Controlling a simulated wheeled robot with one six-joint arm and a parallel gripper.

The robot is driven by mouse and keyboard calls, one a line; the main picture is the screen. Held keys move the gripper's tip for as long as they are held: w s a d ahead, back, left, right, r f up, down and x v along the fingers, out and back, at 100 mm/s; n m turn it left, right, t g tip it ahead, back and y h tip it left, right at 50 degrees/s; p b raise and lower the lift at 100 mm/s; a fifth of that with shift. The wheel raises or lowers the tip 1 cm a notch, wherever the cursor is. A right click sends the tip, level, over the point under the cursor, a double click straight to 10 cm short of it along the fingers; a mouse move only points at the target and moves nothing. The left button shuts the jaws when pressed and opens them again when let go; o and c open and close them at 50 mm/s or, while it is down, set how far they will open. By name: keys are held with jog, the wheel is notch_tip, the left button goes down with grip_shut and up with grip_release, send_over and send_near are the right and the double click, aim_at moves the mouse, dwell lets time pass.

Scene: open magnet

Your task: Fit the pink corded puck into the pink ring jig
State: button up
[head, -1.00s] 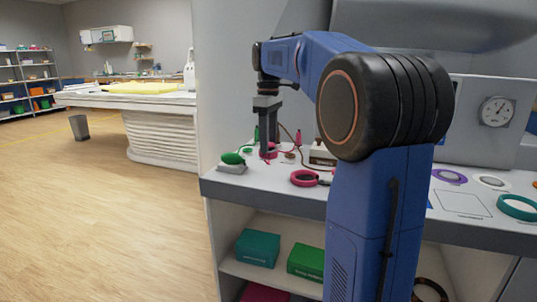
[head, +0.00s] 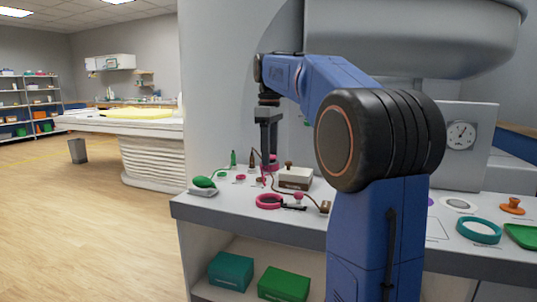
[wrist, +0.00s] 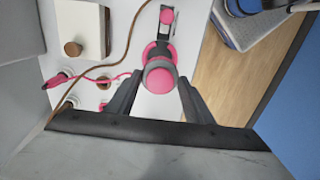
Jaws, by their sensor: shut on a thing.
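My gripper (head: 268,152) is shut on the pink puck (head: 272,163), holding it above the bench. The wrist view shows the puck (wrist: 158,76), pink with a grey round top, between the two fingers (wrist: 160,98). Its pink cord (wrist: 105,81) runs left to a pink end piece on the bench. The pink ring jig (head: 268,201) lies on the bench near its front edge, below the gripper in the head view. In the wrist view the jig (wrist: 149,49) shows just past the puck, which partly hides it. The puck appears apart from the jig.
A pink knob on a dark fitting (head: 298,198) adjoins the jig. A cream box with a brown knob (head: 295,178) stands behind it. A green bulb (head: 204,182) sits at left. A brown cord (wrist: 125,42) crosses near the puck. My arm hides the bench's middle.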

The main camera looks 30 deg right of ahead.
jog(key=shift+f, duration=4.35)
jog(key=shift+f, duration=1.4)
jog(key=o, duration=1.2)
jog(key=shift+r, duration=0.15)
notch_tip(320, 180, up, 17)
jog(key=shift+r, duration=0.1)
